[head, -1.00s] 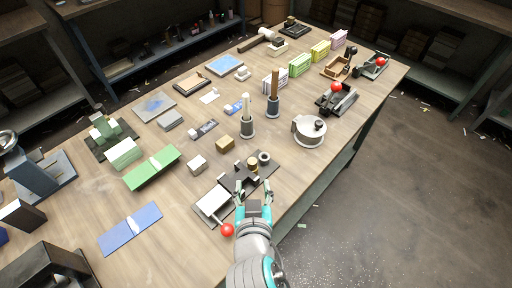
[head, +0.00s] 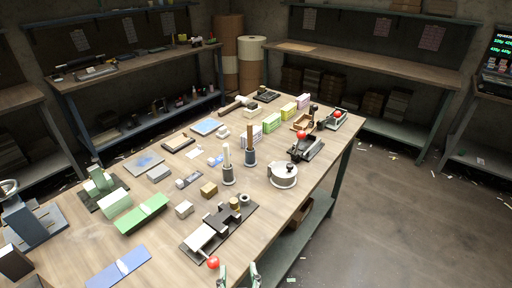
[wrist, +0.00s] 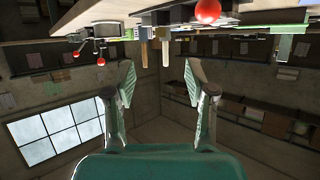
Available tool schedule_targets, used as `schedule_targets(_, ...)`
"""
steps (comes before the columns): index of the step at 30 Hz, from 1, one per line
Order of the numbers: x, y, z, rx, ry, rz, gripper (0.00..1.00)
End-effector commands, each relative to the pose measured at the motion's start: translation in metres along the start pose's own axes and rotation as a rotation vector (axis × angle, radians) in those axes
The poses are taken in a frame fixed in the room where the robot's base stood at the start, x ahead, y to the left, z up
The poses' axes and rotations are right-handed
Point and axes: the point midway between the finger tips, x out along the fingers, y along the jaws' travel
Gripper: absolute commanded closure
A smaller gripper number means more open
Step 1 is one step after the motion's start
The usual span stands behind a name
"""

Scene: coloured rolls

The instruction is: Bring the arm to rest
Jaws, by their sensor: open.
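My gripper (head: 238,272) shows at the bottom edge of the head view, beside the near edge of the wooden worktable (head: 160,235). Only its fingertips show there; the rest of my arm is out of frame. In the wrist view my gripper (wrist: 160,82) has its two fingers spread wide with nothing between them. The wrist picture is upside down, with the table's edge along the top. A red ball (head: 213,262) at the table's near edge lies just left of the fingertips; a red ball also shows large in the wrist view (wrist: 208,11).
A black fixture with a white plate (head: 201,238) lies near the fingertips. Open floor (head: 390,220) lies to the right. Shelves line the walls.

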Motion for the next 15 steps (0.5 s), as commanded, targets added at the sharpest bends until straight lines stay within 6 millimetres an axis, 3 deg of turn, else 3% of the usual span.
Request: schedule_targets(15, -0.001, 0.03, 0.034, -0.053, 0.0, -0.018, 0.45)
